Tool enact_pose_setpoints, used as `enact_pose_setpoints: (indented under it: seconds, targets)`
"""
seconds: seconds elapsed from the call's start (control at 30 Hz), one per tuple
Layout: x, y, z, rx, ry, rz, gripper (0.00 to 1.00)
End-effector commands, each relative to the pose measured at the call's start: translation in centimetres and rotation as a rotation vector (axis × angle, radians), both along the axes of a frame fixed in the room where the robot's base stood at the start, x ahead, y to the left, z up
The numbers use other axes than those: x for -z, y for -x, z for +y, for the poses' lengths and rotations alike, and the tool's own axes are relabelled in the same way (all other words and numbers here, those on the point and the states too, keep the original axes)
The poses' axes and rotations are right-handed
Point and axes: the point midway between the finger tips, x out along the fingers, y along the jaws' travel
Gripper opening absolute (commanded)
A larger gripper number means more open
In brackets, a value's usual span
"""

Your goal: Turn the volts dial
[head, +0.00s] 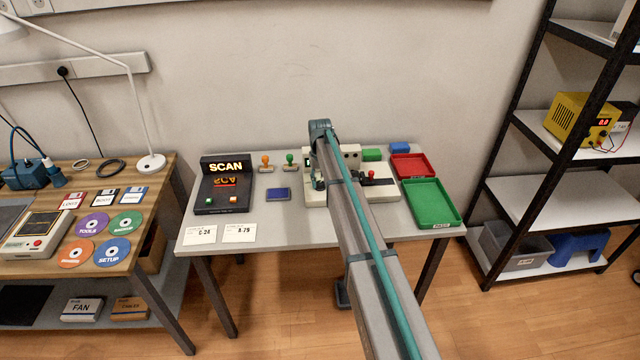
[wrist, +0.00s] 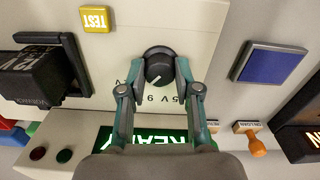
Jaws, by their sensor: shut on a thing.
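The volts dial (wrist: 158,68) is a round dark knob on a pale panel in the wrist view. A white pointer mark shows on its face, and printed voltage figures, including "5V" and "9", show below it. My gripper (wrist: 158,72) has its two fingers closed on the left and right sides of the knob. A green lit display (wrist: 150,136) reading "READY" lies below, partly hidden by my gripper. In the head view the pale device (head: 352,152) stands on the grey table, and my arm hides the dial.
A yellow TEST button (wrist: 96,19) and a black block in a frame (wrist: 40,75) sit left of the dial. A blue pad (wrist: 268,63) and an orange-handled stamp (wrist: 256,143) lie to the right. Red (head: 412,166) and green (head: 432,203) trays stand right of the device.

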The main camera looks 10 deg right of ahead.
Motion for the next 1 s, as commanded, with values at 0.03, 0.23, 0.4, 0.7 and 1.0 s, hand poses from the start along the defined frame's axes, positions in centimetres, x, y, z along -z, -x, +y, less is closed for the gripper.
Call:
enact_pose_setpoints:
  seconds: [0.03, 0.23, 0.4, 0.7, 1.0]
  targets:
    - [0.09, -0.03, -0.01, 0.043, 0.0, -0.001, 0.0]
    - [0.08, -0.02, -0.01, 0.223, 0.0, 0.0, 0.0]
    - [0.06, -0.02, -0.01, 0.351, 0.0, 0.0, 0.0]
    - [0.01, -0.02, -0.01, 0.49, 0.0, 0.0, 0.0]
    - [-0.02, -0.02, -0.01, 0.529, 0.0, 0.0, 0.0]
